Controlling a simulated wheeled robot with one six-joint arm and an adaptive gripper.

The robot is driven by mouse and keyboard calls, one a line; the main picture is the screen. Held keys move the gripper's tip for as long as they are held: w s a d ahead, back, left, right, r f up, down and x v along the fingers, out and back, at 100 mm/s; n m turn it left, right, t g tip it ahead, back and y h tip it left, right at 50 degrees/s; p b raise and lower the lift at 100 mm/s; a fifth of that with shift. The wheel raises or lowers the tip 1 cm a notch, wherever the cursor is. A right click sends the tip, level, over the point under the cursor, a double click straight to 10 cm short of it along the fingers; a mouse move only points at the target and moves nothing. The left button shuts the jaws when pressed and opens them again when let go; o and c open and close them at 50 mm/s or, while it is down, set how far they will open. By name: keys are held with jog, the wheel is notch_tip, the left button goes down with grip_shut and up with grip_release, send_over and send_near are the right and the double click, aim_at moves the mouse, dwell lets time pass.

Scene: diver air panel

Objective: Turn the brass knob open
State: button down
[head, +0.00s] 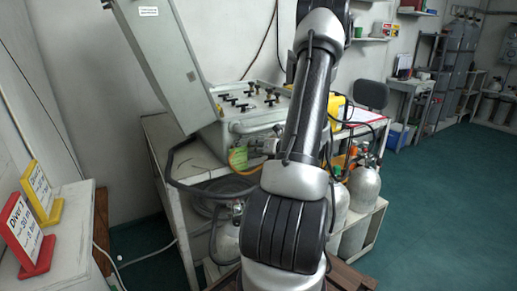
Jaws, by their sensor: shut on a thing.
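The grey air panel case (242,126) stands on a workbench with its lid (165,60) raised at the left. Several black handles (230,101) and small brass-coloured knobs (269,92) sit on its top face. I cannot tell which brass knob the task names. My arm rises across the middle of the head view and covers the right part of the panel. My gripper is hidden behind it, so its hold on anything does not show. Grey fittings (262,146) show at the case's front, partly covered by my arm.
Gas cylinders (364,188) and hoses crowd the bench's right side and lower shelf. A thick black hose (172,176) loops at the left. A red sign (25,237) and a yellow sign (42,192) stand on a near-left cabinet. The green floor (450,210) is clear at right.

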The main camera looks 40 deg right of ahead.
jog(key=shift+w+a+n+g+h, duration=0.15)
jog(key=shift+n+g+h, duration=0.1)
jog(key=shift+n+h, duration=0.65)
jog(key=shift+s+a+n+g+h, duration=0.1)
jog(key=shift+n+g+h, duration=0.3)
jog(key=shift+n, duration=0.8)
jog(key=c, duration=1.5)
grip_release()
jog(key=shift+c, duration=0.2)
jog(key=shift+r, duration=0.1)
jog(key=v, duration=1.2)
jog(key=shift+f, duration=0.3)
